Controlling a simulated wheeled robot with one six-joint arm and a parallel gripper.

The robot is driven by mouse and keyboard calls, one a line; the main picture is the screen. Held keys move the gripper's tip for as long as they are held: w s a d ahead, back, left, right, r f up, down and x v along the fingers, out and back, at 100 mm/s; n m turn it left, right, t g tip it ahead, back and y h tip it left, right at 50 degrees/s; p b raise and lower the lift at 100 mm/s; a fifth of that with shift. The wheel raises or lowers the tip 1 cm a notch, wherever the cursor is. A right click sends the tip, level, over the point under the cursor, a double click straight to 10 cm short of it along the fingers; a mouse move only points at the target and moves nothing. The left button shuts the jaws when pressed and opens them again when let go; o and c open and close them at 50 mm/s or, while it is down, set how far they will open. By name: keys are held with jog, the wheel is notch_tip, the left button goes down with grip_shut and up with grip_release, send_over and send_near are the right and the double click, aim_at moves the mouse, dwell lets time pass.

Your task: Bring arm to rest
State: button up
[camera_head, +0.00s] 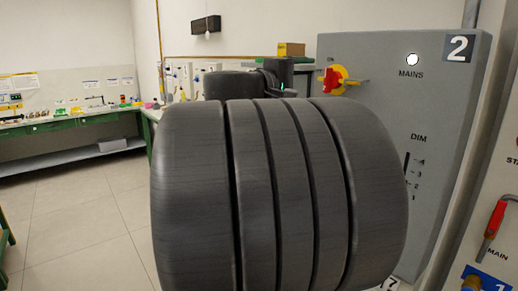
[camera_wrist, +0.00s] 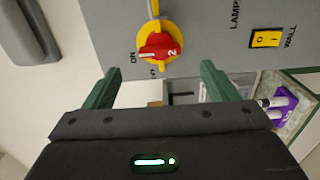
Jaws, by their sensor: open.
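My gripper (camera_wrist: 160,70) is open in the wrist view, with its two green fingers spread apart and nothing held between them. A red and yellow rotary switch (camera_wrist: 158,46) on a grey panel shows beyond the fingertips; whether they touch it cannot be told, but a gap seems to show. In the head view my own dark arm link fills the middle and hides much behind it. My gripper (camera_head: 279,76) shows only in part past the link, left of the same rotary switch (camera_head: 335,80).
A grey panel marked 2 (camera_head: 385,130) stands close on the right. Beyond it is another panel with a red lever (camera_head: 494,225). A green bench (camera_head: 60,126) runs along the left wall. The tiled floor (camera_head: 85,215) at left is clear. A purple item (camera_wrist: 284,104) shows in the wrist view.

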aim_at(326, 78)
jog(key=p+x, duration=0.1)
jog(key=x, duration=0.5)
jog(key=p+x, duration=0.1)
jog(key=x, duration=0.3)
jog(key=shift+r+p, duration=0.25)
jog(key=shift+p, duration=0.05)
jog(key=n+p, duration=0.1)
jog(key=p, duration=0.1)
jog(key=shift+s+a+r+p, duration=0.1)
jog(key=shift+s+a+p, duration=0.05)
jog(key=shift+p, duration=0.15)
jog(key=n+p, duration=0.2)
jog(key=p, duration=0.1)
